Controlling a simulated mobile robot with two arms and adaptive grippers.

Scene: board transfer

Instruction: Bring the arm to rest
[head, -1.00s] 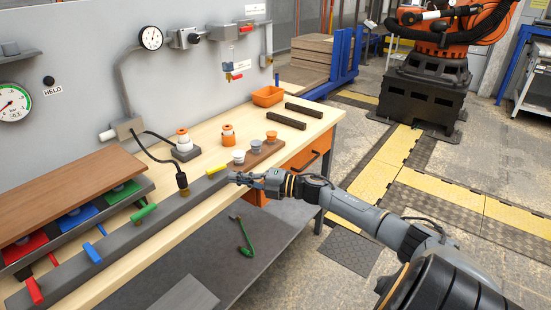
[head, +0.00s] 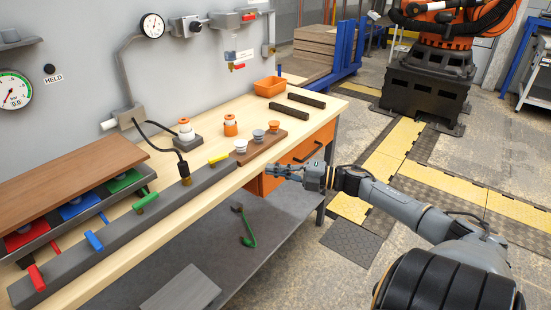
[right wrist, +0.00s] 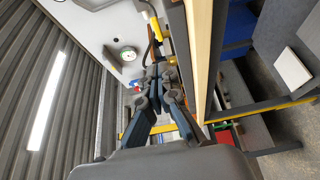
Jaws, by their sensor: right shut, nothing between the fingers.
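My right gripper (head: 270,171) is shut and empty in the head view. It hangs in front of the workbench's front edge, beside the orange drawer (head: 283,167). In the right wrist view its dark fingers (right wrist: 157,75) meet at the tips with nothing between them. The right arm (head: 395,203) reaches in from the lower right of the head view. My left gripper does not show.
The wooden workbench (head: 205,203) carries a grey rail (head: 120,245) with coloured handles, a brown board (head: 65,190), an orange bin (head: 269,87) and two dark bars. A lower shelf (head: 215,250) holds a green-handled tool (head: 245,226). Open floor lies to the right.

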